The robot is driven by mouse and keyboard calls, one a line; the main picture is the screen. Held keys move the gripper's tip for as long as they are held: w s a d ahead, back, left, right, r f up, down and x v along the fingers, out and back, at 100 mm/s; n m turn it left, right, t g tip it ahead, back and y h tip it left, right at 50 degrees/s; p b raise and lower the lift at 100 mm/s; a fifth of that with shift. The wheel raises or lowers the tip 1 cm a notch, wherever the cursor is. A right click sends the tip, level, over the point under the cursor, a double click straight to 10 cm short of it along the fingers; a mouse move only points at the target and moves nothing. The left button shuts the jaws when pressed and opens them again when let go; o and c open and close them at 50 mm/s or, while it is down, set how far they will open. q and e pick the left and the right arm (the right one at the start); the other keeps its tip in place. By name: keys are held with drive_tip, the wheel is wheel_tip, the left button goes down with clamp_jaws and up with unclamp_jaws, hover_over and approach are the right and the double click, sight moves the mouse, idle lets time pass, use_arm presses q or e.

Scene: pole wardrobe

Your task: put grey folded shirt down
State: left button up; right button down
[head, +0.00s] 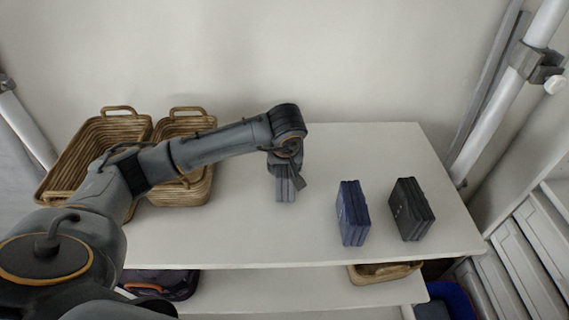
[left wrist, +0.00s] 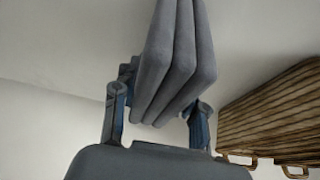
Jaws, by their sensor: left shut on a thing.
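The grey folded shirt (head: 286,190) stands on edge under my left gripper (head: 285,168), over the middle of the white shelf (head: 250,235). In the left wrist view the shirt (left wrist: 172,70) shows as several thick upright folds. The two fingers of my left gripper (left wrist: 158,118) sit on either side of it, shut on it. I cannot tell whether its lower edge touches the shelf. The gripper and arm hide part of the shirt in the head view. My right gripper is not in view.
A blue folded garment (head: 353,214) and a dark grey one (head: 410,210) stand on the shelf to the right. Two wicker baskets (head: 122,108) (head: 185,193) stand at the left. A lower shelf (head: 270,290) holds another basket (head: 385,273). White poles rise at both sides.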

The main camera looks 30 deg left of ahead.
use_arm(q)
drive_tip(key=shift+f, duration=0.45)
drive_tip(key=o, duration=1.3)
drive_tip(key=shift+c, duration=0.2)
drive_tip(key=shift+r, duration=0.1)
